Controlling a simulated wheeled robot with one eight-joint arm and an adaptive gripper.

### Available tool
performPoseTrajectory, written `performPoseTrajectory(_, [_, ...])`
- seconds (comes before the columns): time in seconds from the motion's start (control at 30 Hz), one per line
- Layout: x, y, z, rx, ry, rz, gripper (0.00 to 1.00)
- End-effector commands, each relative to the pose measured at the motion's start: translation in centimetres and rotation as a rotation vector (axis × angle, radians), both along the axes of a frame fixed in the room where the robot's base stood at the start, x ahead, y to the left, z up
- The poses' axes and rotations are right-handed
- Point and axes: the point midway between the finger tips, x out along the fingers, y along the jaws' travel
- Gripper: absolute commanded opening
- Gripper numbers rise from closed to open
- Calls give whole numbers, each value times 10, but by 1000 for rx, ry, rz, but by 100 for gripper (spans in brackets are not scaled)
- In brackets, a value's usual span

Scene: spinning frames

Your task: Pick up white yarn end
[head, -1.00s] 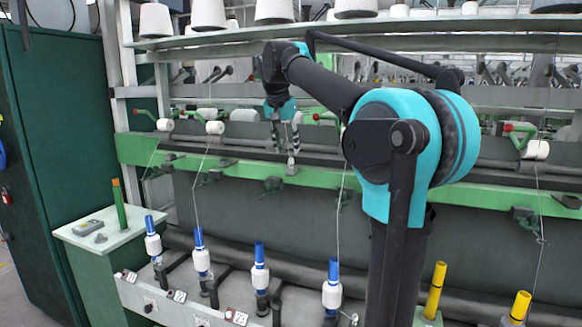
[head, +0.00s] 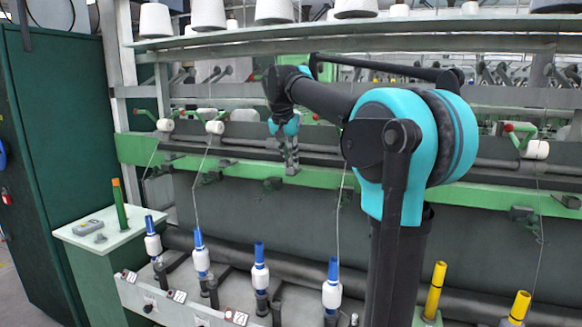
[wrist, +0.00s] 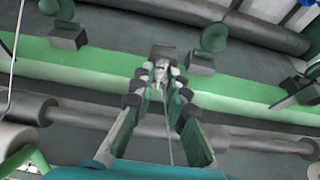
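My gripper (head: 290,165) is at the green rail in the middle of the head view, pointing down. In the wrist view, my gripper's two jointed fingers (wrist: 160,82) stand apart with a narrow gap between them. The white yarn end (wrist: 162,72) shows as a small pale bit between the fingertips, in front of a small grey block (wrist: 163,51) on the rail. A thin pale strand runs from it down the gap. I cannot see finger contact with the yarn. In the head view my fingers hide the yarn end.
The green rail (head: 235,172) runs across the machine with several grey guides. Several blue-topped bobbins (head: 260,275) stand below, some with strands rising. White cones (head: 207,14) stand on the top shelf.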

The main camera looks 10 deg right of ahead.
Motion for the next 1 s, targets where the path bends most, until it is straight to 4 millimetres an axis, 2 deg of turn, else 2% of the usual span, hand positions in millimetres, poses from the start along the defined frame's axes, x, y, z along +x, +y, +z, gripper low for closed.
performPoseTrajectory(0.37, [0, 0, 0, 0, 0, 0, 2])
performPoseTrajectory(0.57, [0, 0, 7, 0, 0, 0, 2])
performPoseTrajectory(0.77, [0, 0, 33, 0, 0, 0, 2])
performPoseTrajectory(1.0, [1, 0, 96, 0, 0, 0, 2])
